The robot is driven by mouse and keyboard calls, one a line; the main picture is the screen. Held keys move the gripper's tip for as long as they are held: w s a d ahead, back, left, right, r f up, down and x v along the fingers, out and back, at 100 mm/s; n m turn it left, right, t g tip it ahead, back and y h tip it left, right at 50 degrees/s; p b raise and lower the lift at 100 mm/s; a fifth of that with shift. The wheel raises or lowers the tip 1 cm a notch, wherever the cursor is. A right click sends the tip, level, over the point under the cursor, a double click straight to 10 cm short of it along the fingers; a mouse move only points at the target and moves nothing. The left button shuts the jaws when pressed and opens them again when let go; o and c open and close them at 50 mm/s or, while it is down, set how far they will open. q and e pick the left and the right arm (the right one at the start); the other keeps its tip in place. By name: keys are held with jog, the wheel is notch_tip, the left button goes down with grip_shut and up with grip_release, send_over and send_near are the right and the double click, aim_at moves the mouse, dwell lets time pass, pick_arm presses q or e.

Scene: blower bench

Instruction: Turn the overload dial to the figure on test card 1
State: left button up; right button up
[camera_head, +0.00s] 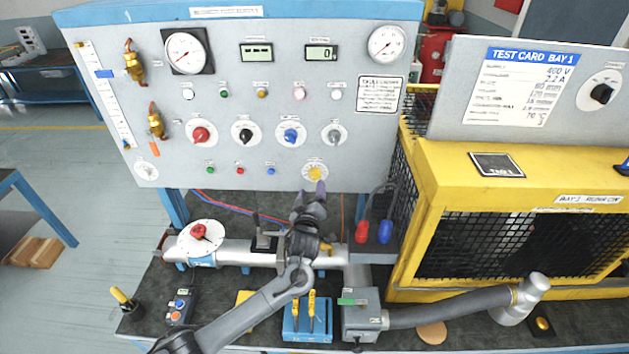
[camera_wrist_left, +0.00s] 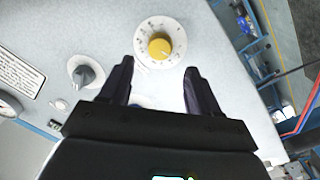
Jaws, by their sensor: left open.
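A yellow knob (camera_head: 315,172) on a round white scale sits at the lower right of the grey panel; its label is too small to read. It also shows in the left wrist view (camera_wrist_left: 160,47). My left gripper (camera_head: 311,190) is open just below and in front of this knob. In the wrist view its two fingers (camera_wrist_left: 156,72) are spread, one on each side below the dial, with nothing between them. The test card (camera_head: 520,87), headed "TEST CARD BAY 1", lists 400 V, 2.2 A and other values. My right gripper is not in view.
Red (camera_head: 200,135), black (camera_head: 245,134), blue (camera_head: 290,136) and grey (camera_head: 334,134) knobs sit above the yellow one. A yellow mesh guard (camera_head: 520,165) stands close on the right. A silver pipe (camera_head: 235,252) and a blue tool holder (camera_head: 307,322) lie below.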

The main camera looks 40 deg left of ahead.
aim_at(314, 177)
pick_arm(q)
jog(key=shift+x, duration=3)
jog(key=shift+d, duration=0.1)
jog(key=c, duration=1)
jog(key=shift+c, duration=0.2)
